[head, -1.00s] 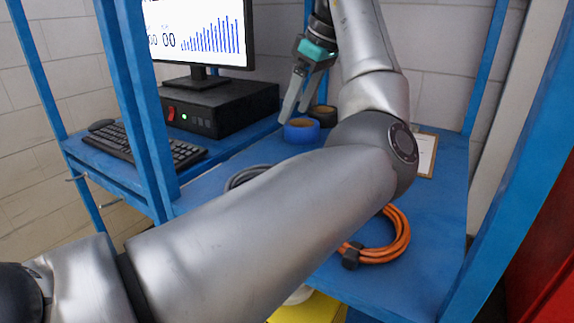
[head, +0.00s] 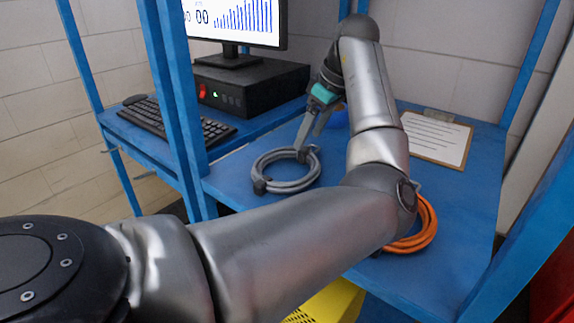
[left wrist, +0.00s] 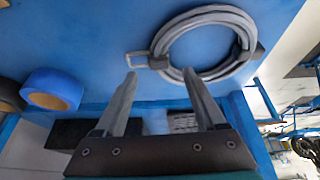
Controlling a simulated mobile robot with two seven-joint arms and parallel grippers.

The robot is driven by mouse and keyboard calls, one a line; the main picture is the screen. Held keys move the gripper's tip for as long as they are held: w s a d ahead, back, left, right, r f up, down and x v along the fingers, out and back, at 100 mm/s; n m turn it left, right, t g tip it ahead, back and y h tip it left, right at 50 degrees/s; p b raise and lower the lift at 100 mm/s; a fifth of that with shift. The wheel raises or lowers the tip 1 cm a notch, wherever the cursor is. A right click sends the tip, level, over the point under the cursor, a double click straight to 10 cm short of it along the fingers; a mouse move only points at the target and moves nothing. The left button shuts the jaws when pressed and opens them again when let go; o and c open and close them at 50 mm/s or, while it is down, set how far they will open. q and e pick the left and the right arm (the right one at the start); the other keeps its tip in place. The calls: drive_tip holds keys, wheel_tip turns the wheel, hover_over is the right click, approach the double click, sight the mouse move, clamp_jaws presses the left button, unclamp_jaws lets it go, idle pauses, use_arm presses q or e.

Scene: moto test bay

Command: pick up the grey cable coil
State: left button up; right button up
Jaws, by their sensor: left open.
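The grey cable coil (head: 291,187) lies flat on the blue bench shelf, with dark clips on its ring. My left gripper (head: 306,143) is open, its fingers pointing down at the far right part of the coil in the head view. In the left wrist view the coil (left wrist: 200,12) is beyond the open fingertips (left wrist: 159,74), and one clip shows just past the gap between them. Nothing is between the fingers. Whether a fingertip touches the coil I cannot tell. My right gripper is not in view.
An orange cable coil (head: 427,228) is partly hidden behind my left arm. A clipboard (head: 438,138) lies at the back. A blue tape roll (left wrist: 52,90) is left in the wrist view. A blue post (head: 178,95) stands left of the grey coil, near a keyboard (head: 180,122) and black box (head: 252,87).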

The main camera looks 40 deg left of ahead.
sight(304, 148)
use_arm(q)
drive_tip(key=shift+p+x, duration=0.3)
drive_tip(key=shift+x, duration=1.45)
drive_tip(key=shift+d, duration=0.2)
drive_tip(key=shift+w, duration=0.1)
clamp_jaws()
